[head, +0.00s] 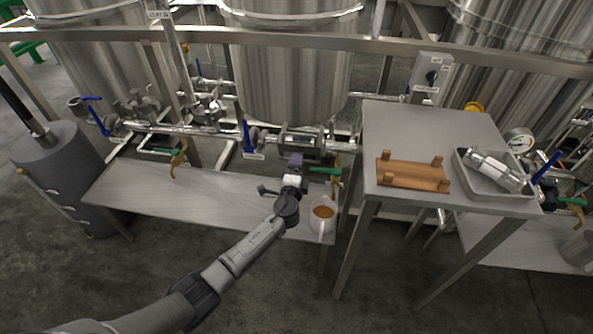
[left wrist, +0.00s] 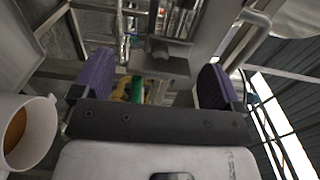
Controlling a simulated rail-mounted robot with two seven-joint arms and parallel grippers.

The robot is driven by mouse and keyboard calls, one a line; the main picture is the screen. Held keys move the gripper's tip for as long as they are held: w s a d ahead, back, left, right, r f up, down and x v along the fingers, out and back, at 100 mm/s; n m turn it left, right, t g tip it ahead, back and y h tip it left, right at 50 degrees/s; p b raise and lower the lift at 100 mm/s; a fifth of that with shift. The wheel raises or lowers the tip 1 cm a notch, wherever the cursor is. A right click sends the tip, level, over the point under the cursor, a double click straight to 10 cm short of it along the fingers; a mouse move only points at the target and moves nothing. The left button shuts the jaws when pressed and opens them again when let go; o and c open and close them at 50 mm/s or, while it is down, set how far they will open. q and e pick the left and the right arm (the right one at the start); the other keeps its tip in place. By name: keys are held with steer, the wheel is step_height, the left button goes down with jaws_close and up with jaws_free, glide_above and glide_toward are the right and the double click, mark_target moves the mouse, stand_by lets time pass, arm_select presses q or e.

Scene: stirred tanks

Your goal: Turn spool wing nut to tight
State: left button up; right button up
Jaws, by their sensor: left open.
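The steel spool (head: 302,142) sits in the pipe line in front of the middle tank, with clamps at its ends. I cannot make out its wing nut, which is too small or hidden by my gripper. My left gripper (head: 296,160) is just in front of and below the spool in the head view, above the low bench. In the left wrist view the purple fingers of the left gripper (left wrist: 155,84) are wide apart with nothing held between them. A green valve handle (left wrist: 137,90) shows beyond the gap. My right gripper is not in view.
A mug of brown liquid (head: 322,219) stands on the low bench (head: 215,205), close to my left gripper. The raised table (head: 430,120) at right carries a wooden cradle (head: 412,176) and a tray (head: 470,185) with a steel-ended cylinder (head: 496,170). Blue-handled valves (head: 246,137) flank the pipe.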

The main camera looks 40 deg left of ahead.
arm_select(q)
steer(key=p+v, duration=0.4)
steer(key=v, duration=0.9)
steer(key=shift+s+d, duration=0.25)
steer(key=shift+s, duration=0.05)
steer(key=shift+a, duration=0.1)
